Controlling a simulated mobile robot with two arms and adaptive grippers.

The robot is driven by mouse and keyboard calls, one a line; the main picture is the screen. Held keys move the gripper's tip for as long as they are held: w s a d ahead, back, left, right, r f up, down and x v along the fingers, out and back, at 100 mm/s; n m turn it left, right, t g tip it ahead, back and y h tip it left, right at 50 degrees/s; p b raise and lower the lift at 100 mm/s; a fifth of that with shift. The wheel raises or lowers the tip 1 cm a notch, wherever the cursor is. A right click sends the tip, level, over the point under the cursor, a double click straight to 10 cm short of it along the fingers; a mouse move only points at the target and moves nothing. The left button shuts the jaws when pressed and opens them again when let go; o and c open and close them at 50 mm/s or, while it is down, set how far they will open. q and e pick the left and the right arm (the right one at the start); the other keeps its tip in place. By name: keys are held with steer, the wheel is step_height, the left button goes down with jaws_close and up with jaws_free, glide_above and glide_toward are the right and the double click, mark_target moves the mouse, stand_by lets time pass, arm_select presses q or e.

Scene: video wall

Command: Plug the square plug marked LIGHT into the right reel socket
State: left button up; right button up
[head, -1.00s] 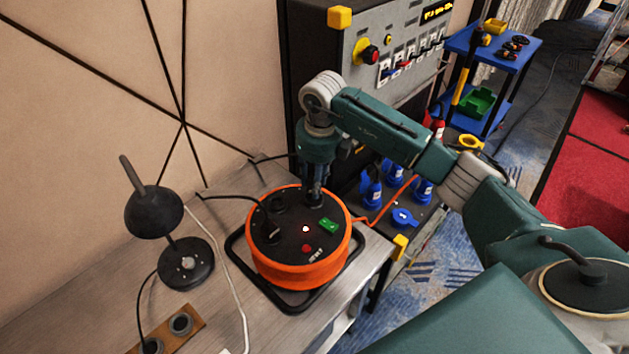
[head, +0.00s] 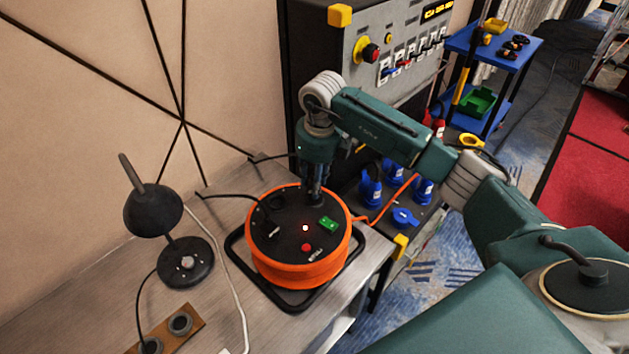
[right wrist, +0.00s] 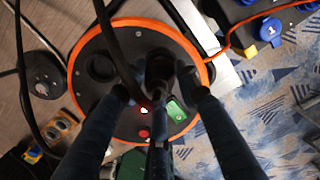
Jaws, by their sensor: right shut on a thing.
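The orange cable reel (head: 298,268) with a black top face stands on the grey desk. My right gripper (head: 314,192) points down over the far right part of that face, where the right socket is hidden. In the right wrist view its fingers (right wrist: 157,95) are shut around a black plug (right wrist: 159,68). A black cable (right wrist: 126,60) passes in front of the reel there. I cannot tell how deep the plug sits, and no LIGHT marking is readable. The left reel socket (right wrist: 100,67) looks empty. My left gripper is not in view.
A black desk lamp (head: 186,262) stands left of the reel, near a wooden socket strip (head: 167,330). A white cable (head: 229,268) lies between lamp and reel. Behind are a grey control panel (head: 400,50) and blue connectors (head: 371,190). A black frame (head: 236,262) surrounds the reel's base.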

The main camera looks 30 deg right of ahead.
steer(key=shift+f+b, duration=0.7)
steer(key=shift+f, duration=0.2)
steer(key=o, duration=1.3)
steer(key=shift+o, duration=0.4)
steer(key=o, duration=0.3)
steer(key=shift+r, duration=0.1)
steer(key=shift+r+p, duration=1.95)
steer(key=shift+r, duration=1)
